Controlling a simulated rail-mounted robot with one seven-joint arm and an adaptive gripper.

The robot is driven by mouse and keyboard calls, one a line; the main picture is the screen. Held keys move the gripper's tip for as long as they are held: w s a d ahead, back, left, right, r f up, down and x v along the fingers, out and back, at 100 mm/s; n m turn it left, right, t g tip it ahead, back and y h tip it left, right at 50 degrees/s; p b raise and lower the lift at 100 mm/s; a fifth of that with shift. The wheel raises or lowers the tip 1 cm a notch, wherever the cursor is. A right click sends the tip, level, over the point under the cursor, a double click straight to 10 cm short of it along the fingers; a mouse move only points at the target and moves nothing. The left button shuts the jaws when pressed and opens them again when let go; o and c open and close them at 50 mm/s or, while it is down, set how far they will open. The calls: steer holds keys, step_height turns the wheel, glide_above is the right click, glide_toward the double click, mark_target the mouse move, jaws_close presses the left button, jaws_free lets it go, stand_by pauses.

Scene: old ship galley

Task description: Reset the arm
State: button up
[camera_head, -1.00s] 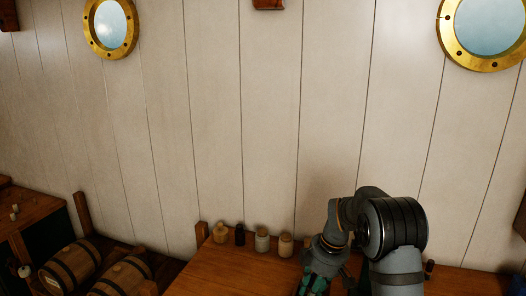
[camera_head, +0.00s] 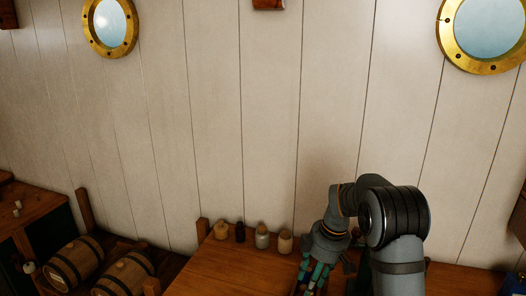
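My arm stands at the lower right of the head view, bent over the wooden counter. My gripper (camera_head: 314,278) hangs from the dark wrist and points down, with green parts on its fingers. It is over the counter (camera_head: 215,272), to the right of the small jars. The fingertips are too small and too near the bottom edge to tell whether they are open or shut. I see no object held in it.
Several small containers stand along the counter's back edge: a tan jar (camera_head: 221,230), a dark bottle (camera_head: 240,233) and pale jars (camera_head: 262,237). Two barrels (camera_head: 76,262) lie at the lower left. The plank wall (camera_head: 270,120) with brass portholes (camera_head: 110,28) rises behind.

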mark_target(313, 294)
step_height(313, 294, up, 2)
steer(key=shift+r+p, duration=0.15)
steer(key=shift+p, duration=0.5)
step_height(313, 294, down, 8)
steer(key=b, duration=0.6)
steer(key=shift+b, duration=0.3)
steer(key=shift+s+d+r+p, duration=0.1)
steer(key=shift+d+r+p, duration=0.2)
steer(key=shift+d+r, duration=0.15)
steer(key=shift+s+d, duration=0.2)
steer(key=shift+d, duration=0.35)
